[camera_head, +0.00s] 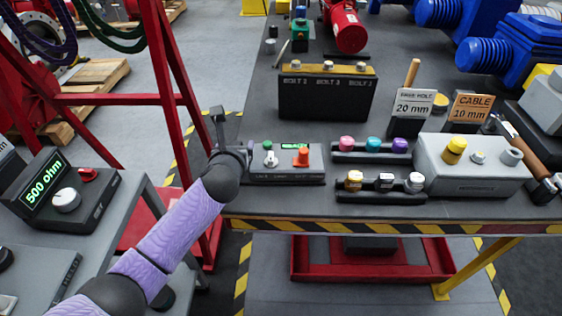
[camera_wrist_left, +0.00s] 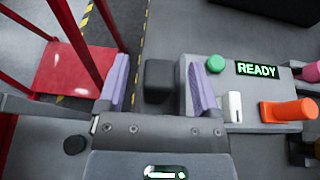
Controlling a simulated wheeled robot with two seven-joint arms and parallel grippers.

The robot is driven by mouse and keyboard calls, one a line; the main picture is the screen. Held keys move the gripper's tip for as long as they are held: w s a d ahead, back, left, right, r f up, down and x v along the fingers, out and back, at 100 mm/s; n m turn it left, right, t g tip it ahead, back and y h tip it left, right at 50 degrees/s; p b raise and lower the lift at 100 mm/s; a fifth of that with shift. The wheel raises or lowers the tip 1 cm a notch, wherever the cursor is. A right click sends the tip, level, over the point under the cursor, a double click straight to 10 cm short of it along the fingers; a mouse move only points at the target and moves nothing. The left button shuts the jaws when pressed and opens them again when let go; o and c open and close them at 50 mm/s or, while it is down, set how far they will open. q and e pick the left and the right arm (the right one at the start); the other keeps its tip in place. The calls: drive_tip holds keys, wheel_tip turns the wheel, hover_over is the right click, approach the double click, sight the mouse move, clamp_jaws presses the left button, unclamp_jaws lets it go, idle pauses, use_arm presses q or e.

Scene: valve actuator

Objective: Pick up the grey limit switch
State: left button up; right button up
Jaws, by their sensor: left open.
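A dark grey block (camera_wrist_left: 160,79), which looks like the grey limit switch, shows in the left wrist view near the left edge of the table, beside the control box. My left gripper (camera_wrist_left: 160,88) is open, with its purple fingers apart on either side of the block in the picture. I cannot tell how far below the fingertips the block is. In the head view my left arm reaches to the table's left edge, and the hand hides the block there. My right gripper is in neither view.
A control box (camera_head: 285,177) with a green button, white lever and orange knob stands just right of the block. A black bolt rack (camera_head: 325,100) is behind it. Racks of coloured knobs (camera_head: 370,156) lie to the right. A red frame (camera_head: 170,75) stands left of the table.

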use_arm(q)
drive_tip(key=shift+w+f, duration=0.15)
drive_tip(key=shift+w, duration=0.15)
clamp_jaws()
idle(1.2)
